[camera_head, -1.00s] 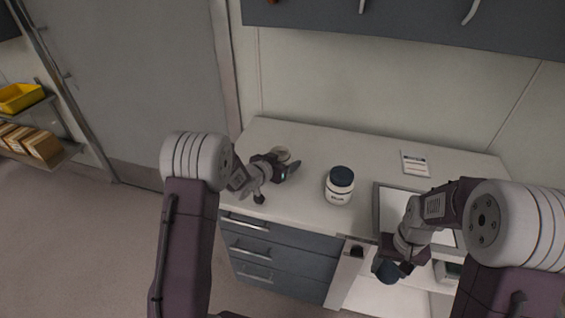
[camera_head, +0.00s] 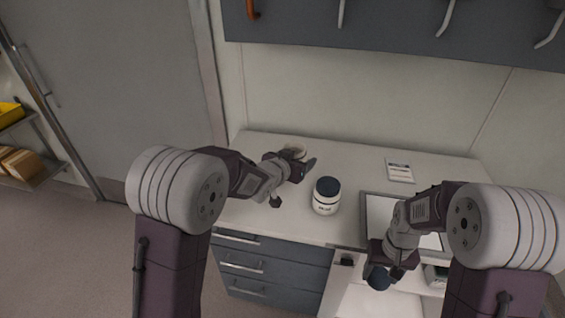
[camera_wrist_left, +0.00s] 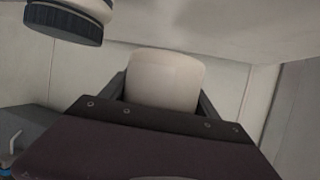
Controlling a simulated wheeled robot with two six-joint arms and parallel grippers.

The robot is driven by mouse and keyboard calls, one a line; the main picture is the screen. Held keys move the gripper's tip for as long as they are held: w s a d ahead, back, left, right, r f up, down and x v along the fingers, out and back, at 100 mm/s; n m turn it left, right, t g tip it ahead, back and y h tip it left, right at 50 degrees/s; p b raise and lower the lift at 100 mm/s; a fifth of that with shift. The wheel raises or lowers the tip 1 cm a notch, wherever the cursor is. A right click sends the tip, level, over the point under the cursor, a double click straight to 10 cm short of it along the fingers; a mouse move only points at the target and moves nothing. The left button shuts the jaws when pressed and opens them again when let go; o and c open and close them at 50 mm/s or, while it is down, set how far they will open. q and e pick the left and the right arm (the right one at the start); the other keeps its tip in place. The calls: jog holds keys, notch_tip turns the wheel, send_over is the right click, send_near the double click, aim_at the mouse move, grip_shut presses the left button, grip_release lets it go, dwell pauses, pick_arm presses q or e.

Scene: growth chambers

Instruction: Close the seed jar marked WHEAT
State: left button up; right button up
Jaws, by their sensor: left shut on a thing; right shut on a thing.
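A white jar with a dark lid and an unreadable dark label (camera_head: 325,197) stands upright on the counter. It also shows at the top left of the left wrist view (camera_wrist_left: 70,18). My left gripper (camera_head: 303,163) is at the counter's left part, shut on a cream jar (camera_head: 294,151). That jar shows between the fingers in the left wrist view (camera_wrist_left: 165,78); its label is not visible. My right gripper (camera_head: 388,267) is in front of the counter's front edge, right of the standing jar, shut on a round dark lid (camera_head: 379,278).
A framed pale panel (camera_head: 378,212) lies on the counter, partly behind my right arm. A small label card (camera_head: 399,171) lies farther back. Grey drawers (camera_head: 270,265) are below the counter. A grey wall cabinet (camera_head: 400,35) hangs above. The back middle counter is clear.

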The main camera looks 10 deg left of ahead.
pick_arm(q)
jog(key=shift+s+d+r, duration=0.15)
jog(key=shift+d+r, duration=0.25)
jog(key=shift+d, duration=0.2)
jog(key=shift+s+d+r, duration=0.15)
jog(key=shift+d+r, duration=0.2)
jog(key=shift+d, duration=0.2)
pick_arm(e)
jog(key=shift+f, duration=0.1)
